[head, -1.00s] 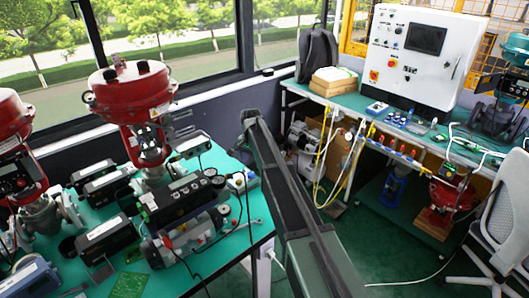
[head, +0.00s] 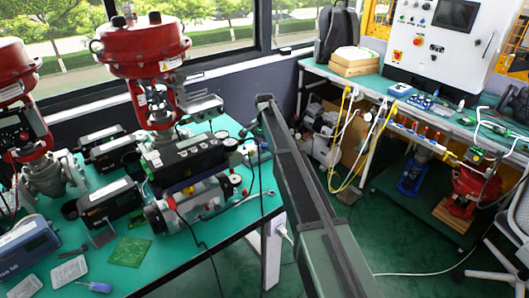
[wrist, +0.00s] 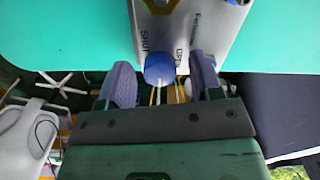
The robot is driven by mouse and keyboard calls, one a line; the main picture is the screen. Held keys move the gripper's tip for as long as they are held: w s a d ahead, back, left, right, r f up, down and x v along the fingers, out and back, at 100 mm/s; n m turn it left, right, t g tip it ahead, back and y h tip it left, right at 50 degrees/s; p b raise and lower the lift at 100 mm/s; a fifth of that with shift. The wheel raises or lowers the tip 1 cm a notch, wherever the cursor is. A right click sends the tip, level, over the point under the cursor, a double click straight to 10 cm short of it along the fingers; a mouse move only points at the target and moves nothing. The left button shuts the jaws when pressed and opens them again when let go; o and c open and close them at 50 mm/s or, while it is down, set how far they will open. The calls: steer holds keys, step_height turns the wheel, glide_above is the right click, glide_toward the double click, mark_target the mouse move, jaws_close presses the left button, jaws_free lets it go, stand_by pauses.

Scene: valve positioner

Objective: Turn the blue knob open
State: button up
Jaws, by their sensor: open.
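The blue knob (wrist: 160,68) shows in the wrist view on the near end of a grey metal block (wrist: 190,32). The block carries lettering that seems to read SHUT on the left and OPEN on the right of the knob. My gripper (wrist: 162,82) is open, with one grey-purple finger on each side of the knob. A gap shows on both sides, wider on the right; I cannot tell the depth between fingertips and knob. In the head view my arm covers the area near the table's right edge, and I cannot make out the gripper or the knob clearly.
The green table (head: 140,262) carries a red-topped valve (head: 143,45), a black positioner unit (head: 185,160) and several instruments. A second bench (head: 372,88) with a white control cabinet (head: 440,38) stands at the back right. Green floor lies between them.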

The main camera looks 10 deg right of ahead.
steer(key=shift+r, duration=0.1)
steer(key=c, duration=0.9)
steer(key=shift+n, duration=0.4)
steer(key=n, duration=0.3)
steer(key=shift+n, duration=0.4)
steer(key=n, duration=0.4)
steer(key=shift+n, duration=0.3)
steer(key=n, duration=0.8)
steer(key=shift+d+n, duration=0.1)
steer(key=shift+n, duration=0.2)
